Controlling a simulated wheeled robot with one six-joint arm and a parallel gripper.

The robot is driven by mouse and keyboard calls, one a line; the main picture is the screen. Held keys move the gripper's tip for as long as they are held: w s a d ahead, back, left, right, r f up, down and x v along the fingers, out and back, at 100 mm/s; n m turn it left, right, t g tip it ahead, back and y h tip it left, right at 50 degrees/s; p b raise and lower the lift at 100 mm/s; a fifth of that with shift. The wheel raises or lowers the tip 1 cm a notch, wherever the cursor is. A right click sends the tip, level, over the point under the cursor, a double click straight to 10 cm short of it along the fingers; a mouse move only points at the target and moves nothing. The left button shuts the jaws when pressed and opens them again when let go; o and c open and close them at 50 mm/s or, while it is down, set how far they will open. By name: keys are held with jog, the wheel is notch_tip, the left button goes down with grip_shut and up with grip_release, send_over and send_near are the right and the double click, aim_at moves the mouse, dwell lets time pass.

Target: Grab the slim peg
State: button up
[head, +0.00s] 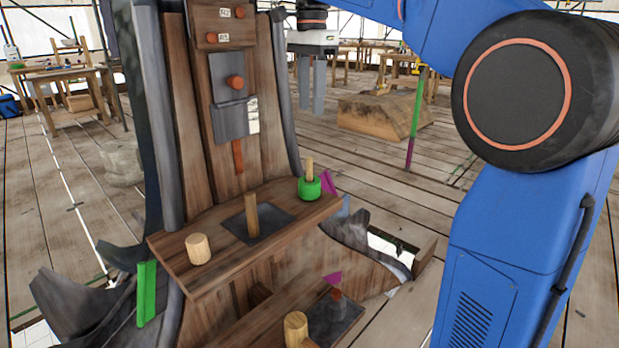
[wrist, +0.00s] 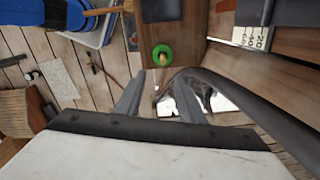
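A slim wooden peg (head: 310,171) stands upright in a green ring (head: 309,188) at the right end of the wooden ledge. In the wrist view the green ring (wrist: 162,55) shows beyond the fingertips, roughly centred between them. Another narrow peg (head: 251,214) stands on a dark square plate (head: 268,219) mid-ledge, and a short thick peg (head: 199,248) stands at the left end. I cannot tell for certain which narrow peg the task names. My gripper (head: 312,108) hangs above and behind the ledge's right end, fingers pointing down. Its fingers (wrist: 160,82) are apart with nothing between them.
A tall wooden back panel (head: 186,150) with grey side posts rises behind the ledge (head: 185,272). A lower step (head: 250,335) holds a thick peg (head: 296,328) and a dark plate. A green and magenta pole (head: 415,118) stands to the right. Open plank floor lies around.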

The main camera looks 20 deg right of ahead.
aim_at(309, 158)
jog(key=f, duration=1.1)
jog(key=shift+w+a+f, duration=0.1)
jog(key=shift+w+f, duration=0.1)
jog(key=shift+w, duration=0.15)
jog(key=shift+w+f, duration=0.15)
jog(key=shift+f, duration=2.65)
grip_shut()
